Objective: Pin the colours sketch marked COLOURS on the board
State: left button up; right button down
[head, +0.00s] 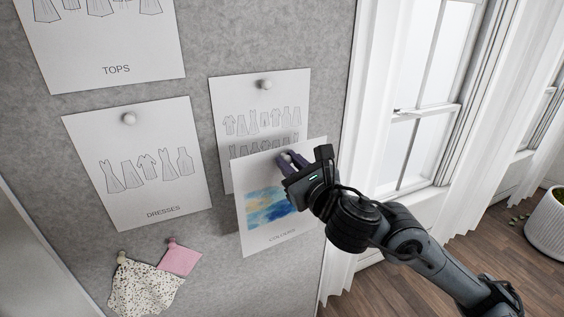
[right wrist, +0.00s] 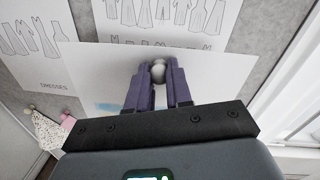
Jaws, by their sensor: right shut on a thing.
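The colours sketch (head: 264,220), a white sheet with a blue and yellow painted patch and the word COLOURS, is at the grey board (head: 225,45). It overlaps the lower part of another sketch sheet (head: 262,100). My right gripper (head: 287,160) is at the sheet's upper part. In the right wrist view its purple fingers (right wrist: 158,88) are shut on a pale round pin (right wrist: 158,72) in front of the colours sketch (right wrist: 100,75). I cannot tell whether the pin's point is in the board. My left gripper is not in view.
The TOPS sheet (head: 115,45) and the DRESSES sheet (head: 140,180) hang to the left, the latter under a white pin (head: 129,118). Fabric swatches (head: 145,287) hang below. A curtained window (head: 425,95) and a potted plant (head: 548,225) are at the right.

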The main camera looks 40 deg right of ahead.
aim_at(296, 226)
jog(key=shift+m+h, duration=0.5)
jog(key=shift+h, duration=0.2)
jog(key=d+f+b, duration=0.1)
jog(key=f+b, duration=0.4)
jog(key=f, duration=0.2)
jog(key=d+f+b, duration=0.1)
jog(key=f+b, duration=0.5)
jog(key=f, duration=0.1)
jog(key=d+f+b, duration=0.2)
jog(key=f+b, duration=0.3)
jog(key=f, duration=0.3)
jog(key=shift+w, duration=0.2)
jog(key=shift+f+b, duration=0.55)
jog(key=shift+b, duration=0.15)
jog(key=shift+w+d+f, duration=0.1)
jog(key=shift+w, duration=0.1)
jog(key=shift+x, duration=3.45)
jog(key=shift+w, duration=0.15)
jog(key=shift+w+b, duration=0.25)
jog(key=shift+b, duration=0.05)
